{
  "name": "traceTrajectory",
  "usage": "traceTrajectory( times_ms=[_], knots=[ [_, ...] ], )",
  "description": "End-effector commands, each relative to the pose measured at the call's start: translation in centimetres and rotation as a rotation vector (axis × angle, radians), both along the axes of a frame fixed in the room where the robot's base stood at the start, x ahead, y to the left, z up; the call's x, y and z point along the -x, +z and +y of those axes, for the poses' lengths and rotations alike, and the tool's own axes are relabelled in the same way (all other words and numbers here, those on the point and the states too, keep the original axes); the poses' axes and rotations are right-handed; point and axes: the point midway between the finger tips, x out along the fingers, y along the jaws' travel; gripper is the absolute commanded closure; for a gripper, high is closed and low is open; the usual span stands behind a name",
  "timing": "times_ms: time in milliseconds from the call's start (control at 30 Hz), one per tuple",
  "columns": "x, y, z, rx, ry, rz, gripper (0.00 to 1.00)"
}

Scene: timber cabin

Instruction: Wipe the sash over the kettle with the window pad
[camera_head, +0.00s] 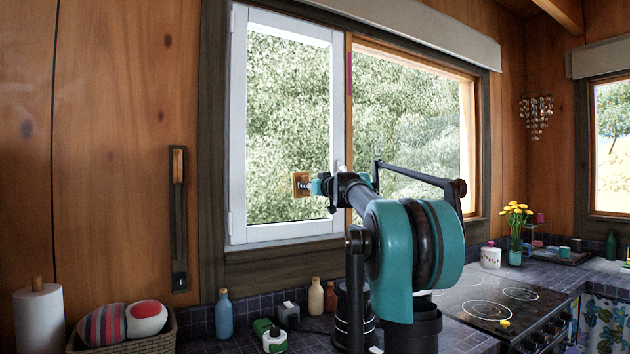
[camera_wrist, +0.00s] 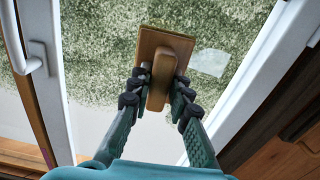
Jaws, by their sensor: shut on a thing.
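The window pad (camera_wrist: 181,47), a flat wooden block with a raised wooden grip, is held between the fingers of my gripper (camera_wrist: 156,90). In the head view the pad (camera_head: 297,185) shows in front of the lower right part of the white-framed sash (camera_head: 238,130), with my gripper (camera_head: 316,186) just right of it. The pad is at or close to the glass; I cannot tell whether it touches. A pale smudge (camera_wrist: 209,63) lies on the glass right of the pad in the wrist view. I cannot make out the kettle for certain; my arm covers part of the counter.
The white window handle (camera_wrist: 35,62) is at the left in the wrist view. A blue bottle (camera_head: 223,314), smaller bottles and a basket (camera_head: 152,345) stand along the counter below. A cooktop (camera_head: 470,298) and flower vase (camera_head: 515,252) are at the right.

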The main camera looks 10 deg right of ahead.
Motion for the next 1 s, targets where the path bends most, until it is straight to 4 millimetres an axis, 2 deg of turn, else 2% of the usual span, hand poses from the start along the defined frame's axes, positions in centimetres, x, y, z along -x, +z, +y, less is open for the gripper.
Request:
traceTrajectory(
  times_ms=[33, 100, 200, 367, 800, 1000],
  knots=[
    [0.4, -0.7, 1.4, 0.0, 0.004, 0.0, 1.0],
    [0.8, -1.5, 2.7, 0.0, 0.003, 0.0, 1.0],
    [1.2, -2.2, 3.8, 0.0, 0.001, 0.0, 1.0],
    [0.8, -2.5, 4.4, 0.0, -0.001, 0.0, 1.0],
    [-3.1, -2.5, 5.6, 0.0, -0.001, 0.0, 1.0],
    [-4.1, -2.5, 5.9, 0.0, -0.001, 0.0, 1.0]
  ],
)
